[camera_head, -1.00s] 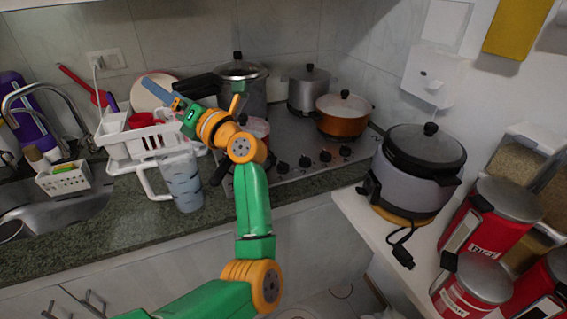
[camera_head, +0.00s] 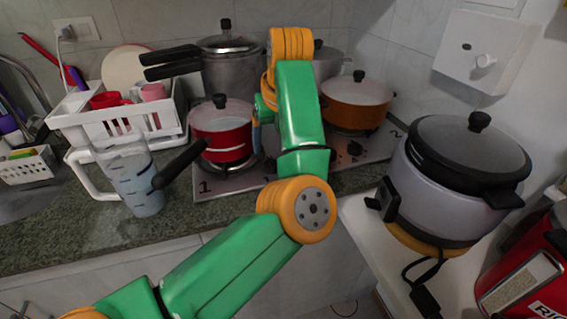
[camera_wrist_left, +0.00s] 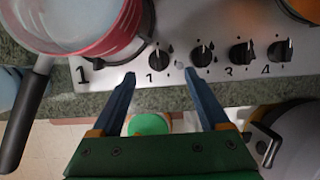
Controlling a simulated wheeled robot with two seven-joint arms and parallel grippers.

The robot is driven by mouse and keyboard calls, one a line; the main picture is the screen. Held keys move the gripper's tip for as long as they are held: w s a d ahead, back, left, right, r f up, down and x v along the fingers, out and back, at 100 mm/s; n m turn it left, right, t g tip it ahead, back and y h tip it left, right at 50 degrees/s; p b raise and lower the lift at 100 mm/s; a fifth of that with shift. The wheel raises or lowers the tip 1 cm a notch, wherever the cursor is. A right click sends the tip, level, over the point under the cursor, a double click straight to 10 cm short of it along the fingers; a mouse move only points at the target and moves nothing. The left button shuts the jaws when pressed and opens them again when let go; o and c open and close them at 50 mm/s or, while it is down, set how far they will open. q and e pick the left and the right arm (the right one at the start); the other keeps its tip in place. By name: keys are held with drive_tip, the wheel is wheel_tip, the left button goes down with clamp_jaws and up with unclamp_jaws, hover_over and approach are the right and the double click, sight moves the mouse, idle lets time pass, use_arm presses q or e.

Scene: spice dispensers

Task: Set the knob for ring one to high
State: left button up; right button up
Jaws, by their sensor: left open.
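The steel stove top (camera_head: 225,183) has a row of black knobs along its front edge. In the left wrist view the knob for ring one (camera_wrist_left: 158,60) stands above the printed "1", its pointer roughly upright. It lies just beyond and between the two blue fingertips of my left gripper (camera_wrist_left: 159,75), which is open and empty. No contact with the knob shows. The other knobs, such as knob two (camera_wrist_left: 202,54), line up to the right. In the head view my left arm hides most knobs and most of the gripper; one blue finger shows (camera_head: 256,134).
A red pot (camera_head: 222,130) stands on the front left burner, its black handle (camera_head: 180,164) jutting over the counter. It is close left of the gripper. An orange pan (camera_head: 357,95) is behind. A rice cooker (camera_head: 440,195) stands right, a jug (camera_head: 137,182) left.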

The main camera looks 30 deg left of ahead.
sight(271, 161)
use_arm(q)
drive_tip(key=shift+s+f, duration=0.15)
drive_tip(key=shift+f, duration=0.25)
drive_tip(key=p+x, duration=0.1)
drive_tip(key=x, duration=0.5)
drive_tip(key=shift+a+f, duration=0.15)
drive_tip(key=shift+a, duration=0.05)
clamp_jaws()
